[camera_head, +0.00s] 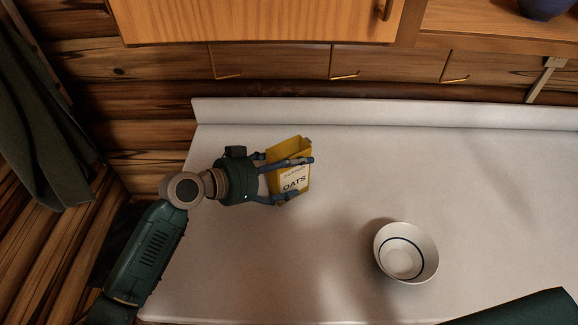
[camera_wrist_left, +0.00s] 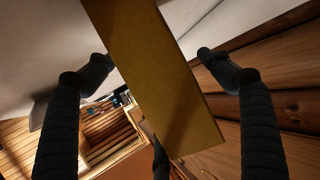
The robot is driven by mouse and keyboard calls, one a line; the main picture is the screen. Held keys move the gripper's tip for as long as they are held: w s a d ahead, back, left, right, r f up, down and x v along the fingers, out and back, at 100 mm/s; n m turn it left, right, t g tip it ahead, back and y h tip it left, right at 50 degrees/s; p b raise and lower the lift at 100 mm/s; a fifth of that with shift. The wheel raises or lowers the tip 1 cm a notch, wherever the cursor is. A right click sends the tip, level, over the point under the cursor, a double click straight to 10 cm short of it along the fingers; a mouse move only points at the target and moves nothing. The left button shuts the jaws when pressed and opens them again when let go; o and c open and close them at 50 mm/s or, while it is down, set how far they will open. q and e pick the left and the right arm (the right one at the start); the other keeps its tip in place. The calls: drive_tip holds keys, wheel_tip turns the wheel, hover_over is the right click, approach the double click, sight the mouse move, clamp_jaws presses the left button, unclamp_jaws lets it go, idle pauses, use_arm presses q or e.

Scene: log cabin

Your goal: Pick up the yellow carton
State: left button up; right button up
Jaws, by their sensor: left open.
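The yellow carton (camera_head: 294,182), with a white label reading "OATS", stands on the white counter left of centre in the head view. My left gripper (camera_head: 301,178) reaches in from the left, with one finger across the carton's upper part and one near its lower edge. In the left wrist view the carton (camera_wrist_left: 158,75) runs between the open fingers, with gaps visible on both sides. Whether a finger touches it cannot be told. My right gripper is not in view; a dark green shape shows at the lower right corner of the head view.
A white bowl with a blue ring (camera_head: 406,252) stands on the counter (camera_head: 450,180) right of the carton. A wooden cabinet (camera_head: 255,22) hangs over the back edge. The counter between carton and bowl is clear. A dark cloth (camera_head: 45,120) hangs at the left.

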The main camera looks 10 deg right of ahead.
use_arm(q)
drive_tip(key=shift+d+f, duration=0.15)
drive_tip(key=shift+d, duration=0.05)
drive_tip(key=shift+w, duration=0.1)
drive_tip(key=c, duration=1.4)
wheel_tip(320, 180, up, 20)
drive_tip(key=b, duration=0.3)
